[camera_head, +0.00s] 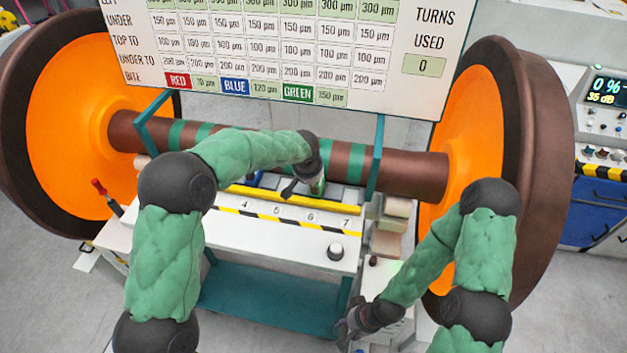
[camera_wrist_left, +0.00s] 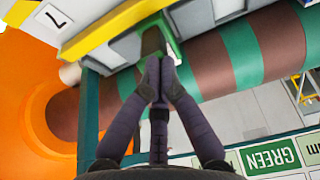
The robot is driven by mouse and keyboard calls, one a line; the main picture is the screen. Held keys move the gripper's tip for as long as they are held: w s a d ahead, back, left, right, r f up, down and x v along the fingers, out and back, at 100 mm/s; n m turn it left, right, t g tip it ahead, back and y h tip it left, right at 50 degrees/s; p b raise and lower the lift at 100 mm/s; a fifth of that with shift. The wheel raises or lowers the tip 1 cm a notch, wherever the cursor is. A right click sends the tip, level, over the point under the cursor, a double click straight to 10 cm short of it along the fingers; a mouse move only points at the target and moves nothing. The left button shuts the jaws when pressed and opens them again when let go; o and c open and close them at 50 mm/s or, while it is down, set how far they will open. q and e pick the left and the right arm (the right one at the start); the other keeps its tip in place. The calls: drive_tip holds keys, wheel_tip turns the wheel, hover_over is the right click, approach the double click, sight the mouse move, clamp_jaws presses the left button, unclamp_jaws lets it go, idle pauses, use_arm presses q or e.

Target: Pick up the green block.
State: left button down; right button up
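My left gripper (camera_wrist_left: 155,68) is at the right part of the bench, by the slots near the 7. In the left wrist view its two fingers meet at the tips. A green piece (camera_wrist_left: 173,46), likely the green block, shows just beyond the fingertips, with a dark greenish face beside it. I see no part of it clearly between the fingers. In the head view a green piece (camera_head: 318,186) shows below my left wrist. My right gripper (camera_head: 354,324) is low at the front right, away from the bench slots; its fingers are too dark and small to read.
The white bench (camera_head: 285,232) has a yellow bar and numbered slots. Behind it a brown axle (camera_head: 415,174) with green bands joins two large orange wheels. A sign board (camera_head: 270,50) hangs above the axle.

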use_arm(q)
drive_tip(key=s+b, duration=0.1)
drive_tip(key=b, duration=0.3)
drive_tip(key=s+f+t+b, duration=0.1)
drive_tip(key=b, duration=0.4)
drive_tip(key=s+f+t+b, duration=0.1)
drive_tip(key=s+b, duration=0.1)
drive_tip(key=b, duration=0.2)
drive_tip(key=shift+s+a, duration=0.1)
drive_tip(key=shift+a, duration=0.3)
drive_tip(key=shift+r, duration=0.1)
idle(0.7)
